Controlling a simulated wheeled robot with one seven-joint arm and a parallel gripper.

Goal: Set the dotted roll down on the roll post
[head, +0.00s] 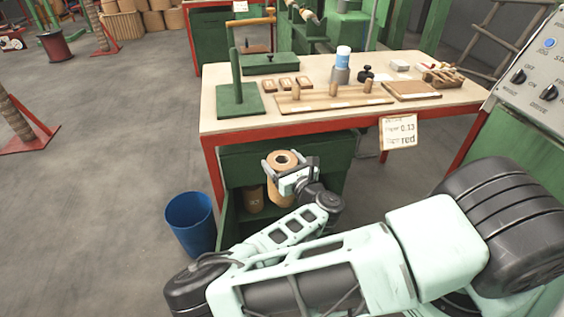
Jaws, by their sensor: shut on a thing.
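A tan cylindrical roll (281,191) with a dark hole in its top end is held upright between the jaws of my gripper (282,163). It hangs in front of the green cabinet under the workbench, below the table top. Dots on it are too small to make out. The gripper is shut on the roll's upper part. A green upright post (236,77) on a square green base stands at the left end of the table top and looks like the roll post. It is bare. The held roll is lower than it, apart from it and to its right.
The workbench (222,129) carries a pegged wooden board (331,101), small wooden blocks, a green box (271,64), a white-and-blue container and a cork-like board. Another roll (253,198) stands in the cabinet. A blue bin (190,221) stands on the floor at left. A control panel is at right.

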